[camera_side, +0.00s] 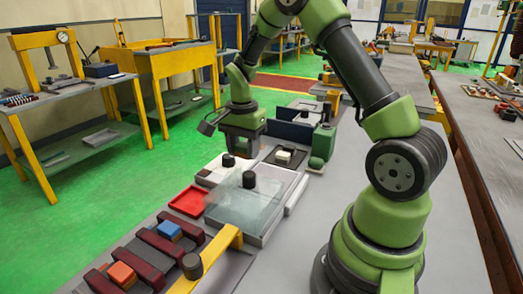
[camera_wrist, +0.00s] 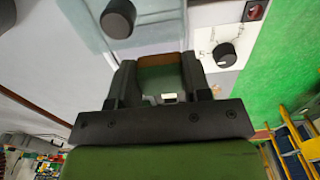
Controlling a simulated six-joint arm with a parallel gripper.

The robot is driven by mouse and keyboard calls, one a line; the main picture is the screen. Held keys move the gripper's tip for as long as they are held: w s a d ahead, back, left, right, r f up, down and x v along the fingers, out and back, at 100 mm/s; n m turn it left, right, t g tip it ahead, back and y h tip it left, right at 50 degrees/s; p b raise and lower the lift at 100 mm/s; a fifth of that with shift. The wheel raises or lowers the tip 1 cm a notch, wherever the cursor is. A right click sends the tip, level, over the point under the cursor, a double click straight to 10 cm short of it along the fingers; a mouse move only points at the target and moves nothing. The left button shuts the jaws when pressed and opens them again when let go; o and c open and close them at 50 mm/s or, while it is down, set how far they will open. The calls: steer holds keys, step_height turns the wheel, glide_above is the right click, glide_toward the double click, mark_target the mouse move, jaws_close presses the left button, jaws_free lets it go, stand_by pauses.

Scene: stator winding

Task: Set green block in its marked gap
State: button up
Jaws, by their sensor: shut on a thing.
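My gripper (camera_side: 240,150) hangs over the work table, above the area behind the clear-lidded box. In the wrist view my gripper (camera_wrist: 158,85) is shut on the green block (camera_wrist: 160,78), which shows a brown strip along its top edge in the picture. In the side view I cannot make the block out. The slotted fixture (camera_side: 150,250) with dark red ridges stands at the front left, well apart from my gripper. A blue block (camera_side: 169,229) and an orange-red block (camera_side: 122,273) sit between its ridges. I cannot tell which gap is marked.
A clear-lidded box (camera_side: 245,210) with a black knob lies between my gripper and the fixture. A red tray (camera_side: 188,202) lies beside it. A yellow bar (camera_side: 215,257) and a black knob (camera_side: 192,266) stand at the fixture's right. A green upright (camera_side: 322,146) stands right of my gripper.

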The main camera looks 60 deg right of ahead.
steer(key=w+a+f, duration=0.1)
steer(key=w+a, duration=0.5)
steer(key=a, duration=0.6)
glide_toward(146, 256)
steer(key=shift+w+d+f, duration=0.1)
steer(key=shift+d, duration=0.3)
steer(key=shift+a+f, duration=0.15)
steer(key=shift+a, duration=0.2)
steer(key=shift+f, duration=1.9)
steer(key=shift+f, duration=0.25)
steer(key=shift+f, duration=0.35)
steer(key=shift+f, duration=0.75)
